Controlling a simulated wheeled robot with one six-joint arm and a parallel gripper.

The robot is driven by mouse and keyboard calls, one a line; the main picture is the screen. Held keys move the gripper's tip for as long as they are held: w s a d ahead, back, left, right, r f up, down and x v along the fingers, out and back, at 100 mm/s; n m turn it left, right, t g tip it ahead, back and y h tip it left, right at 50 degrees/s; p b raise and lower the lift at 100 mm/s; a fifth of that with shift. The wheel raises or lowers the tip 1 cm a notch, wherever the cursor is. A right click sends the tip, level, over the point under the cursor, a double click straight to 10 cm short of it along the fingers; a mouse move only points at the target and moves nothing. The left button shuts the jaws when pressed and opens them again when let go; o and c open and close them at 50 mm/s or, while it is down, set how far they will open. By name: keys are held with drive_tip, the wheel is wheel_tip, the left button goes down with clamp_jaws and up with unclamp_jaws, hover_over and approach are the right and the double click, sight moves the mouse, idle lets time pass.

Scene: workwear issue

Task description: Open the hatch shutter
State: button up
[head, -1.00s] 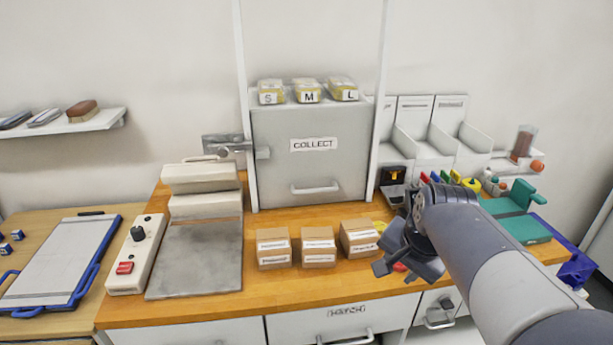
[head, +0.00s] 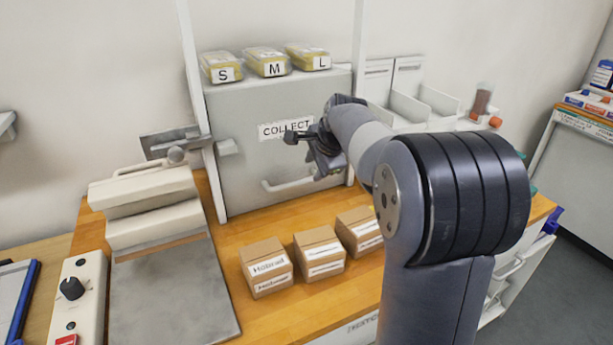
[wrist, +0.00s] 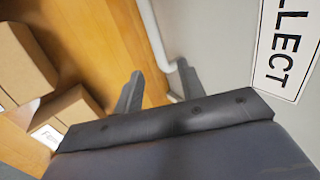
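The hatch shutter (head: 240,125) is a grey panel with a COLLECT label, down on the counter between two white uprights. Its pale bar handle (head: 285,184) runs across the lower part, and the handle also shows in the wrist view (wrist: 153,35). My gripper (head: 305,153) is in front of the shutter's right half, by the label and a little above the handle's right end. In the wrist view its two fingers (wrist: 158,90) are apart with nothing between them, near the handle's end. I cannot tell whether a finger touches it.
Small brown boxes (head: 319,252) stand on the wooden counter before the shutter. Yellow packs marked S, M and L (head: 268,62) sit above it. A grey bracket with a knob (head: 172,143) is beside the left upright. A heat-press-like device (head: 150,205) stands left.

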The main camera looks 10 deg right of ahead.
sight(307, 179)
drive_tip(key=x, duration=0.6)
drive_tip(key=shift+w+f, duration=0.15)
drive_tip(key=shift+f, duration=0.05)
clamp_jaws()
idle(0.4)
